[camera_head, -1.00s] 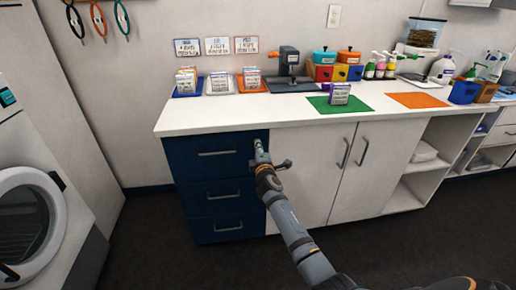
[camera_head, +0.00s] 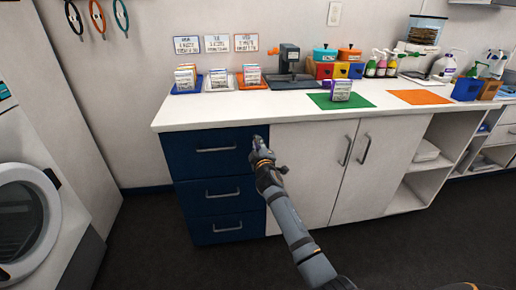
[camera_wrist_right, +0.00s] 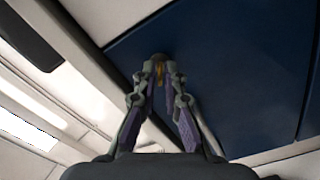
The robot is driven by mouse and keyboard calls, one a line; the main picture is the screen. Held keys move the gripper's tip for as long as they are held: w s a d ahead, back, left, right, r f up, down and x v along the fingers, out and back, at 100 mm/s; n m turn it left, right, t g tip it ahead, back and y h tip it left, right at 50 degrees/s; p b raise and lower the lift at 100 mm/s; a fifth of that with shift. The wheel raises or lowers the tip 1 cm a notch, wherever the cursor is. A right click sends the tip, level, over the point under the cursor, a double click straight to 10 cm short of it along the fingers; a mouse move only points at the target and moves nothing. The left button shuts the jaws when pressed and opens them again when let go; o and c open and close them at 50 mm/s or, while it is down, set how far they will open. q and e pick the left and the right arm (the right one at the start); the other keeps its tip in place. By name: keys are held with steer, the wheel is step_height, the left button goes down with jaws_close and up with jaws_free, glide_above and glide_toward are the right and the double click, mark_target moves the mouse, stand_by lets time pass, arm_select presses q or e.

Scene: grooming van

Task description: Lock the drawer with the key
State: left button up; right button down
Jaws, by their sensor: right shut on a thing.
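The blue top drawer (camera_head: 212,150) is shut, flush in the blue drawer unit under the counter's left end. Its blue front also fills much of the right wrist view (camera_wrist_right: 235,70). My right gripper (camera_head: 260,146) is at the upper right corner of this drawer. In the right wrist view its fingertips (camera_wrist_right: 160,68) are closed on a small brass-coloured key (camera_wrist_right: 159,74), pointed at the blue front. A small brownish round spot, seemingly the lock (camera_wrist_right: 158,58), shows just beyond the fingertips. The fingers hide how deep the key sits. My left gripper is not in view.
Two lower blue drawers (camera_head: 213,195) are shut. White cabinet doors (camera_head: 335,185) stand right of the drawers. The white counter (camera_head: 220,113) above holds card trays, a green mat (camera_head: 355,102) and bottles. A washing machine (camera_head: 30,215) stands left. The floor in front is clear.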

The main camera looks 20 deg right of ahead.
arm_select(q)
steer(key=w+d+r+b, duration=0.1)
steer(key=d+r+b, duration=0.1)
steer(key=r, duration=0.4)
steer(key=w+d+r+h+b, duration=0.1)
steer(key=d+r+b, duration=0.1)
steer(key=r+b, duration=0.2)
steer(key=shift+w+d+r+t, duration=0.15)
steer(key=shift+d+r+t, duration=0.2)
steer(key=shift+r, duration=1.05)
arm_select(e)
steer(key=shift+m, duration=5.8)
steer(key=c, duration=1.4)
jaws_free()
steer(key=shift+c, duration=0.2)
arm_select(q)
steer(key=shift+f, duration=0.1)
